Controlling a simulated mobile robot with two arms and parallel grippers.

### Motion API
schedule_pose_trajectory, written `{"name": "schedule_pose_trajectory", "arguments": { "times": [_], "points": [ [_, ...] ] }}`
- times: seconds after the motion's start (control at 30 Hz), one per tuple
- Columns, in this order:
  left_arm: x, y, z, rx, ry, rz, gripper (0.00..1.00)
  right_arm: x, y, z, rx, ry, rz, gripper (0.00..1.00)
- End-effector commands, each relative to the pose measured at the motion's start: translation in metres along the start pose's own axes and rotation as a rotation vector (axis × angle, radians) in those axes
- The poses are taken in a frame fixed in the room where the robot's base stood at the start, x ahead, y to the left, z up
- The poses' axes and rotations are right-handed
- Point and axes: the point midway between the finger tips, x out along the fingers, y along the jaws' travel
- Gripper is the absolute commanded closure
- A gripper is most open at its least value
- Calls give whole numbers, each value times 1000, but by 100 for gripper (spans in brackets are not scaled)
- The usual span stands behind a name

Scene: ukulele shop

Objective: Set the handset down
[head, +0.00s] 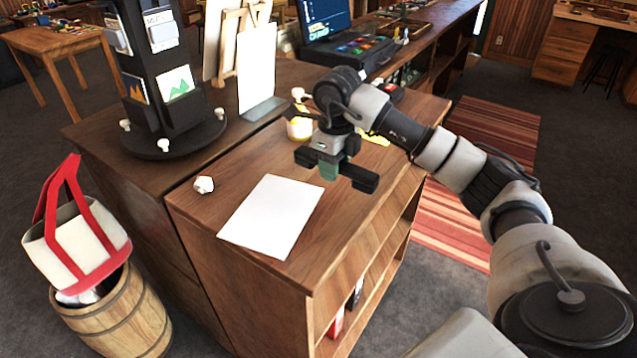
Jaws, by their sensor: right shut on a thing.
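My right gripper (335,168) reaches in from the right and hangs above the wooden counter. The held thing looks clear of the counter top (345,225), a little beyond the right edge of a white sheet (272,215). My left gripper is not in view.
A white faceted knob (204,185) lies left of the sheet. A yellow item (299,127) stands behind my gripper. A dark display stand (165,90) is at the back left. A tote bag (75,235) sits on a barrel (118,315). The counter's front right is bare.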

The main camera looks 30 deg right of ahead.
Motion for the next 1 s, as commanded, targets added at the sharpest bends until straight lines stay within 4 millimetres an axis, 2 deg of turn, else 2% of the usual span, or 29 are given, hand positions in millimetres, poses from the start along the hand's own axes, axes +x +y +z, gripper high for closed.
{"name": "schedule_pose_trajectory", "arguments": {
  "times": [0.03, 0.17, 0.33, 0.43, 0.6, 0.97, 1.0],
  "points": [
    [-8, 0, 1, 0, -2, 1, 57, 2, 9, 6, -4, 2, 4, 90],
    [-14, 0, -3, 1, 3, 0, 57, 14, 22, 16, -2, 1, 2, 90],
    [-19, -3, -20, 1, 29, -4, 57, 25, 27, 20, 1, 3, 2, 90],
    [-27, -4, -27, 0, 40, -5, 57, 40, 27, 19, 2, 5, 3, 90],
    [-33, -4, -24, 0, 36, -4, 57, 58, 27, 19, 1, 2, 1, 90],
    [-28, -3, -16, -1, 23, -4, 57, 64, 26, 20, 0, 0, -1, 90],
    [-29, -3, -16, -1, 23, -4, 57, 63, 26, 20, 0, 0, 0, 57]
  ]
}}
